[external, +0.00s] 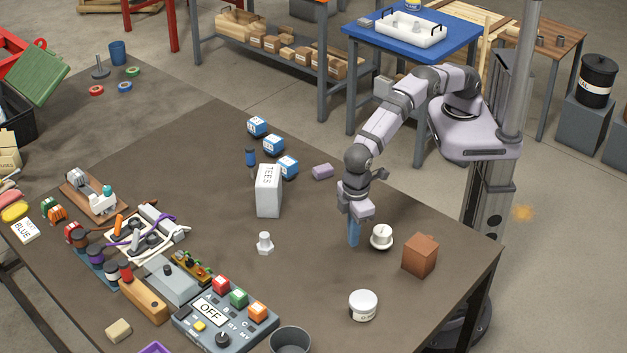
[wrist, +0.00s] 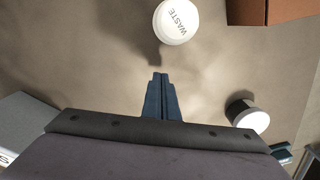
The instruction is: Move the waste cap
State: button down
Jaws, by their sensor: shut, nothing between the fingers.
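The waste cap (wrist: 176,21) is a round white piece with the word WASTE on its top, at the top of the wrist view, cut by the frame edge. In the external view it appears to be the white round piece (external: 381,237) on the brown table, just right of my gripper. My gripper (external: 353,242) points down beside it, with blue fingers shut and empty. The wrist view shows the closed fingertips (wrist: 158,76) short of the cap, with a gap between them. I cannot tell exactly how high the tips are above the table.
A reddish-brown block (external: 420,254) stands right of the cap. A white-lidded jar (external: 363,305) stands nearer the front edge. A tall pale box (external: 268,192) and a small white fitting (external: 264,243) stand to the left. A control panel (external: 183,325) lies front left.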

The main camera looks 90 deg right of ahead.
notch_tip(320, 180, up, 7)
jog(key=b, duration=0.1)
jog(key=shift+r, duration=0.15)
jog(key=shift+s, duration=0.1)
jog(key=d+r+m, duration=0.2)
jog(key=d+r, duration=0.1)
jog(key=d, duration=2.2)
jog(key=s+d+f+m, duration=0.1)
jog(key=s+d+f, duration=0.1)
jog(key=s+d, duration=0.6)
jog(key=s+d+f+m, duration=0.1)
jog(key=s+d+f, duration=0.1)
jog(key=s+d, duration=0.6)
jog(key=shift+s+d+f, duration=0.25)
jog(key=shift+s+f, duration=0.1)
jog(key=shift+s, duration=0.15)
dwell(2.7)
